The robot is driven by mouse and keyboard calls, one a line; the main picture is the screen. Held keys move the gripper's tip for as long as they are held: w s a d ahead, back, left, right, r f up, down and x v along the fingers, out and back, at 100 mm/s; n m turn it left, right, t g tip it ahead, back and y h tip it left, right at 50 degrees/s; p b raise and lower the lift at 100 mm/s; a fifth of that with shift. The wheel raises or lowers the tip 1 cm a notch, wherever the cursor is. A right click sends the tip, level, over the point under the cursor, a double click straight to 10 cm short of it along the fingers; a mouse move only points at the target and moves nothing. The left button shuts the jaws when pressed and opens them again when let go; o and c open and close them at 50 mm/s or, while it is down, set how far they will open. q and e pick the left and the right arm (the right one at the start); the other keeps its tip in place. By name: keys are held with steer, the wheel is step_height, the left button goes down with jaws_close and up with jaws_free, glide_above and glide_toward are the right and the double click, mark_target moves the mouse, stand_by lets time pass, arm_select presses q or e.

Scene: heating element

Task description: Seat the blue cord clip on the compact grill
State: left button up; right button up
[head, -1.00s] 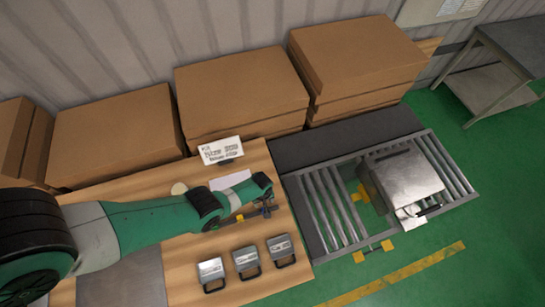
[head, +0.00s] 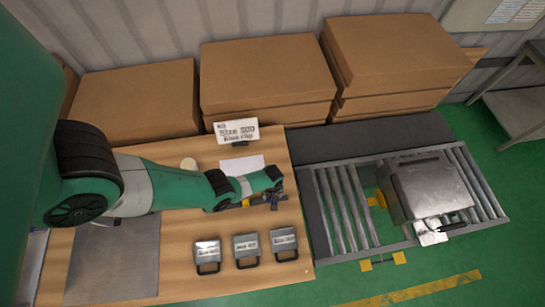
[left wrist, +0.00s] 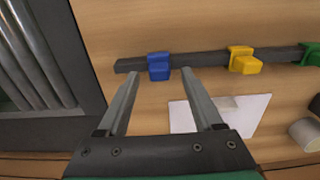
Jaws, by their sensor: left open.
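The blue cord clip (left wrist: 158,66) sits on a dark bar (left wrist: 205,60) on the wooden table, near one end of the bar. My left gripper (left wrist: 160,80) is open, with its two fingertips apart on either side of the clip and just short of it in the left wrist view; contact cannot be told. In the head view my left gripper (head: 270,198) is over the table and largely covers the bar. A boxy silver appliance (head: 430,188), apparently the compact grill, stands on the roller conveyor at right, with a dark cord and white tag at its front. My right gripper is not in view.
Yellow (left wrist: 242,61) and green (left wrist: 312,53) clips share the bar. Small grey labelled boxes with handles (head: 246,246) stand at the table's front. The roller conveyor (head: 345,210) is partly free; cartons (head: 265,75) line the wall.

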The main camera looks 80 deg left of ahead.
arm_select(q)
steer(key=shift+w+f, duration=0.1)
steer(key=shift+f, duration=0.25)
jaws_close()
